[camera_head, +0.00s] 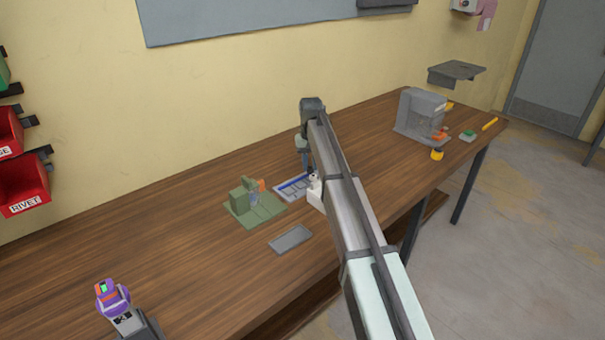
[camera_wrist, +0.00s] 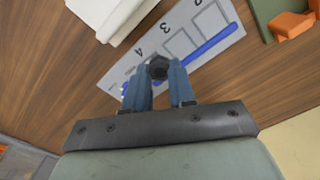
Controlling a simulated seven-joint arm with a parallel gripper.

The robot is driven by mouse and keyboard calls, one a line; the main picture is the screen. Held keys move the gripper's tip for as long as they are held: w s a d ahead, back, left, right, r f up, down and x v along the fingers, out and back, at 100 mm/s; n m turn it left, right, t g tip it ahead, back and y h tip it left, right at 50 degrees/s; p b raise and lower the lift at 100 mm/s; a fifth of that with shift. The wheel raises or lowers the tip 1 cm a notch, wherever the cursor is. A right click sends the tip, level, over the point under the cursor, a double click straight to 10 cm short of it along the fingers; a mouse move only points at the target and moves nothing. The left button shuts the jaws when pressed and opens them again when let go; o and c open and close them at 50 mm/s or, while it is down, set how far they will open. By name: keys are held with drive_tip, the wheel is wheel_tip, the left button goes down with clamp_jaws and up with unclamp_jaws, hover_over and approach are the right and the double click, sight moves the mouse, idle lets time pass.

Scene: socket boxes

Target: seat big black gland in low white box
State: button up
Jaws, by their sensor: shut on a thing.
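My gripper (camera_wrist: 158,78) is shut on the big black gland (camera_wrist: 157,67), a dark hexagonal piece between the blue fingertips in the wrist view. The gland is over the light grey numbered board; I cannot tell whether it touches it. The low white box (camera_wrist: 108,14) is at the upper left of the wrist view, beside the board and apart from the gland. In the head view the white box (camera_head: 315,193) is partly hidden behind my arm, and my gripper (camera_head: 306,172) points down just behind it. The box's opening is not clearly seen.
The numbered board (camera_wrist: 128,72) has outlined squares and a blue strip (camera_wrist: 212,44). A green box on a green plate (camera_head: 262,212) with an orange part stands left of it. A grey tray (camera_head: 290,238) lies nearer. A grey machine (camera_head: 422,112) stands far right.

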drive_tip(key=shift+m, duration=0.4)
drive_tip(key=s+d+r, duration=0.1)
drive_tip(key=d, duration=0.1)
drive_tip(key=s+d, duration=0.2)
drive_tip(key=d, duration=0.1)
drive_tip(key=s+d+r, duration=0.1)
drive_tip(key=s+d, duration=0.1)
drive_tip(key=shift+s+d+r, duration=0.1)
drive_tip(key=shift+d+r, duration=0.2)
drive_tip(key=shift+d, duration=0.1)
drive_tip(key=shift+s+d+n, duration=0.6)
drive_tip(key=shift+s+d, duration=0.5)
drive_tip(key=shift+s, duration=2.3)
drive_tip(key=shift+f, duration=4.25)
drive_tip(key=shift+f, duration=0.1)
drive_tip(key=o, duration=1.3)
drive_tip(key=shift+c, duration=0.2)
